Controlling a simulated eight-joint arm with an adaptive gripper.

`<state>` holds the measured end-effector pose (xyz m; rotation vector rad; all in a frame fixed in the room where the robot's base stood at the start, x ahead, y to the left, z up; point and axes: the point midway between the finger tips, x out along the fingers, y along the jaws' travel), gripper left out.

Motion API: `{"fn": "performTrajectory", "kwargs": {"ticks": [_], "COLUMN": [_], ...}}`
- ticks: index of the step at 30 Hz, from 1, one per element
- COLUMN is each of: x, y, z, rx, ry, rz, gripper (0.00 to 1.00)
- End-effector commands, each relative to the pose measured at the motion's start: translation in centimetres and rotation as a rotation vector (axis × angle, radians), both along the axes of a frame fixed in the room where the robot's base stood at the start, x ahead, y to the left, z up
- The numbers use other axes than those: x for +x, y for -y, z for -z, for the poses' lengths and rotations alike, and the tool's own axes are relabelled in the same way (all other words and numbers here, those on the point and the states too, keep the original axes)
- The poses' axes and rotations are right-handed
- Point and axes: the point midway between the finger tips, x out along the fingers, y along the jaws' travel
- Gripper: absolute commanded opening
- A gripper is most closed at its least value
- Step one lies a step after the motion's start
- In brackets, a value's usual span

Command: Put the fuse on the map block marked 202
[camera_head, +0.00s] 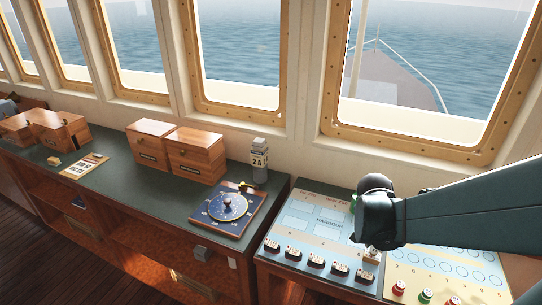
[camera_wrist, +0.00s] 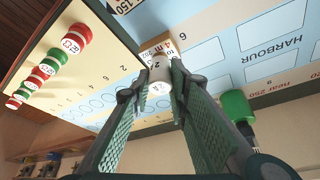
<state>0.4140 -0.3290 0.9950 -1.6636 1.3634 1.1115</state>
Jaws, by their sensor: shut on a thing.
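My gripper (camera_wrist: 158,88) is shut on a small white cylinder (camera_wrist: 158,74), which I take for the fuse; its dark print starts with a 2 but is partly hidden. In the wrist view the cylinder overlaps a wooden-sided block (camera_wrist: 155,46) with partly readable print; I cannot tell whether they touch. In the head view my gripper (camera_head: 371,242) is over the right side of the HARBOUR map board (camera_head: 300,228) and hides much of what it holds. A larger grey cylinder (camera_head: 259,165) labelled 2 A stands on the counter.
Several dark-and-white blocks (camera_head: 315,260) line the board's front edge. A green piece (camera_wrist: 236,106) stands close beside one finger. Red and green pieces (camera_wrist: 76,37) stand on the neighbouring board. Wooden boxes (camera_head: 195,153) and a dial plate (camera_head: 227,209) occupy the counter.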

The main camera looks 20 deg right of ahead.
Motion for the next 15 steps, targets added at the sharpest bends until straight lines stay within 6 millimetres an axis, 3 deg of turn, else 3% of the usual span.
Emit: {"fn": "performTrajectory", "kwargs": {"ticks": [4, 5, 7, 15], "x": [0.0, 0.0, 0.0, 0.0], "y": [0.0, 0.0, 0.0, 0.0], "z": [0.4, 0.32, 0.29, 0.28], "rx": [0.0, 0.0, 0.0, 0.0], "ry": [0.0, 0.0, 0.0, 0.0], "rz": [0.0, 0.0, 0.0, 0.0], "gripper": [0.06, 0.22, 0.32, 0.33]}}
